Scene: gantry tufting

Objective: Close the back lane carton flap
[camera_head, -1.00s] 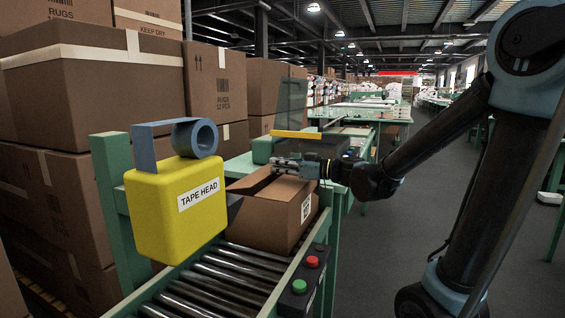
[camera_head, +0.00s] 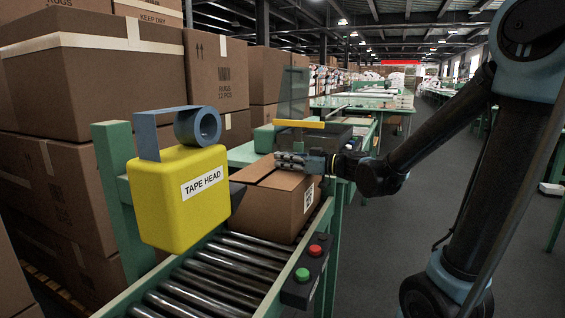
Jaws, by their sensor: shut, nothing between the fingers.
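The open-topped brown carton (camera_head: 265,211) sits on the roller conveyor behind the yellow tape head (camera_head: 181,197). Its top flaps (camera_head: 285,179) show at the far and right side, lying low, nearly flat. A dark gap shows at the left, partly hidden by the tape head. My gripper (camera_head: 284,161) is shut and empty, reaching in from the right at the carton's far top edge. It is at or just above the flap; I cannot tell whether it touches.
A control box (camera_head: 305,277) with green and red buttons is on the conveyor's right side. Stacked cartons (camera_head: 60,105) wall off the left. A yellow bar (camera_head: 299,124) and a clear panel stand behind the carton. Open floor lies to the right.

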